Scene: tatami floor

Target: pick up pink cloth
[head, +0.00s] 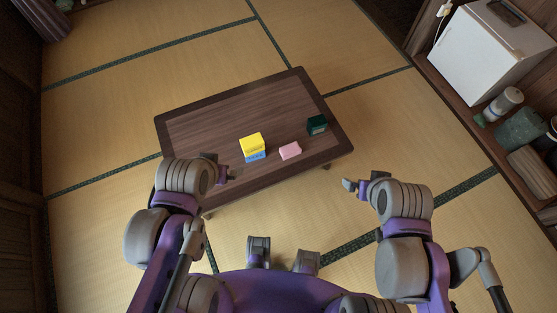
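The pink cloth (290,151) is a small folded block lying on the low dark wooden table (200,120), near its front edge. My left gripper (226,172) is at the table's front left, to the left of the cloth and apart from it. My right gripper (354,187) is off the table's front right corner, to the right of and nearer than the cloth. Neither gripper touches the cloth. The fingers are small and partly hidden by the wrists, so I cannot tell how far each is open.
A yellow and blue block (253,147) stands just left of the cloth. A dark green box (317,125) stands to its right near the table's right edge. The table's back left is clear. A shelf with a white box (490,55) and several jars is at the right.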

